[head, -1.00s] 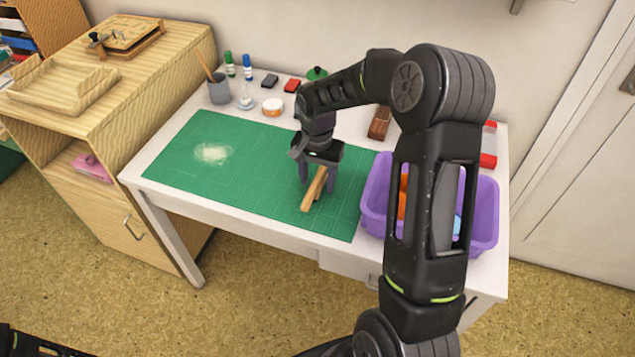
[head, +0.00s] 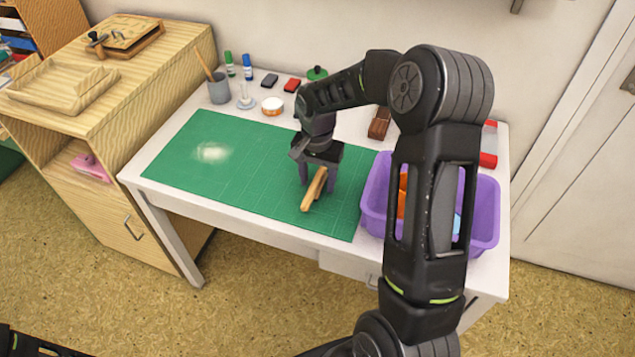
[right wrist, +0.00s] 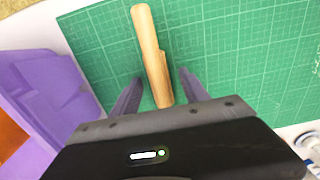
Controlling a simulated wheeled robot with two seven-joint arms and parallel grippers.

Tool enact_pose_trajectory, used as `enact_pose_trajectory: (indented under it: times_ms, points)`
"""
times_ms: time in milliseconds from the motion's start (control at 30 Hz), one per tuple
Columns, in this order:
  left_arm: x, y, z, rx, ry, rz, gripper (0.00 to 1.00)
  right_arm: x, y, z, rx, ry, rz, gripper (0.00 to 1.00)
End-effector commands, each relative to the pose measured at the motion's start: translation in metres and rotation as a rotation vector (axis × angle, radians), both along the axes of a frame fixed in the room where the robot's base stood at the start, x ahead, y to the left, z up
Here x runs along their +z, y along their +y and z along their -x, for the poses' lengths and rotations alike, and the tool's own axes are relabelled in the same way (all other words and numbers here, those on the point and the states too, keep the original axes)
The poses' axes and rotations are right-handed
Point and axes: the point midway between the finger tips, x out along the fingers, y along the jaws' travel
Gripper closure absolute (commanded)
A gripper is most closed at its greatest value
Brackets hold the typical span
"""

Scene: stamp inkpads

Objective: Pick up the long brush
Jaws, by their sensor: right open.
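The long brush, a pale wooden piece with a long rounded handle (head: 312,193), lies on the green cutting mat. My right gripper (head: 317,188) is pointed down over the mat and open. Its two fingers (right wrist: 160,76) stand on either side of the brush, with a gap visible on each side. My left gripper is not in view.
A purple bin (head: 485,215) with an orange item stands right of the mat (head: 240,195).

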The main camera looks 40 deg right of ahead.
Motion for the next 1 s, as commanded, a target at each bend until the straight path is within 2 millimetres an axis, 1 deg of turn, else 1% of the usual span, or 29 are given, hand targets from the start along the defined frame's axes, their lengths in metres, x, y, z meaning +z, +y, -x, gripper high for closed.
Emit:
enact_pose_trajectory:
  times_ms: [67, 600, 700, 1000]
  points:
    - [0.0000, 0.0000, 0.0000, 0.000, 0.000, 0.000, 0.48, 0.0000, 0.0000, 0.0000, 0.000, 0.000, 0.000, 0.49]
    - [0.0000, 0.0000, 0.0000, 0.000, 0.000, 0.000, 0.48, 0.0000, -0.0001, 0.0001, 0.000, 0.000, 0.000, 0.93]
    - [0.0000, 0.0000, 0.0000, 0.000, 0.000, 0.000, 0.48, 0.0000, -0.0001, 0.0000, 0.000, 0.000, 0.000, 1.00]
    - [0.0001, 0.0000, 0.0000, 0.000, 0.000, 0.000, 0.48, 0.0002, -0.0001, -0.0001, 0.000, 0.000, 0.000, 1.00]
